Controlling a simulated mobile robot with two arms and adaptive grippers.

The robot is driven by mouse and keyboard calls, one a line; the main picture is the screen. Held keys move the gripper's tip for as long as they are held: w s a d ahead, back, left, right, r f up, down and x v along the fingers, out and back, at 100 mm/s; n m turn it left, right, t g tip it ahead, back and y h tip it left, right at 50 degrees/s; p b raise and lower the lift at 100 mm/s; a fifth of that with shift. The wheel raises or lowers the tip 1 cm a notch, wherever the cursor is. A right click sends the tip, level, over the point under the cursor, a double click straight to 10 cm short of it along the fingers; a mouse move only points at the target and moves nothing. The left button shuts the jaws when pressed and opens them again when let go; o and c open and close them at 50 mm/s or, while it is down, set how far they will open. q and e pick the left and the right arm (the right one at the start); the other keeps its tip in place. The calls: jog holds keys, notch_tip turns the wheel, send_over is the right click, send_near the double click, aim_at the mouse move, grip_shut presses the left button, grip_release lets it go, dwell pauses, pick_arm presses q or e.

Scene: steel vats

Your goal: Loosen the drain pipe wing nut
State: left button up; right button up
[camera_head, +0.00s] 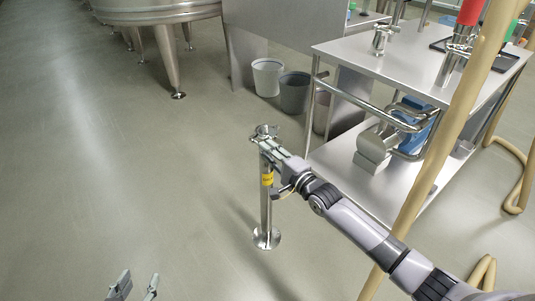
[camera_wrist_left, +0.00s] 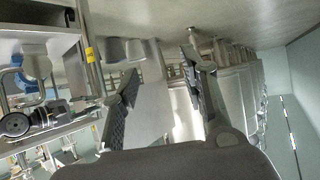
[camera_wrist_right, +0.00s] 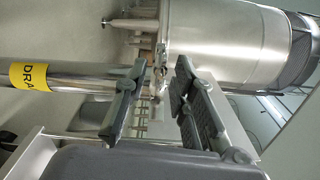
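The drain pipe (camera_head: 266,210) is a shiny steel upright with a yellow label and a round flange at its foot. It also shows in the right wrist view (camera_wrist_right: 75,75), where the label reads "DRA". A small metal fitting, apparently the wing nut (camera_head: 265,130), is at its top. My right gripper (camera_head: 270,146) is at the pipe's upper end; its fingers (camera_wrist_right: 162,95) are apart, with small metal parts visible between them. I cannot tell whether they touch the nut. My left gripper (camera_head: 136,287) is open and empty, low and left of the pipe.
A steel cart (camera_head: 375,66) with a lower shelf stands right of the pipe. A tan hose (camera_head: 440,140) crosses in front of it. Grey bins (camera_head: 294,92) and a steel vat (camera_head: 155,12) are behind. The floor on the left is clear.

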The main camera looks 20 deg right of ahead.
jog(key=shift+w+a, duration=0.15)
jog(key=shift+w, duration=0.2)
jog(key=shift+c, duration=0.5)
grip_shut()
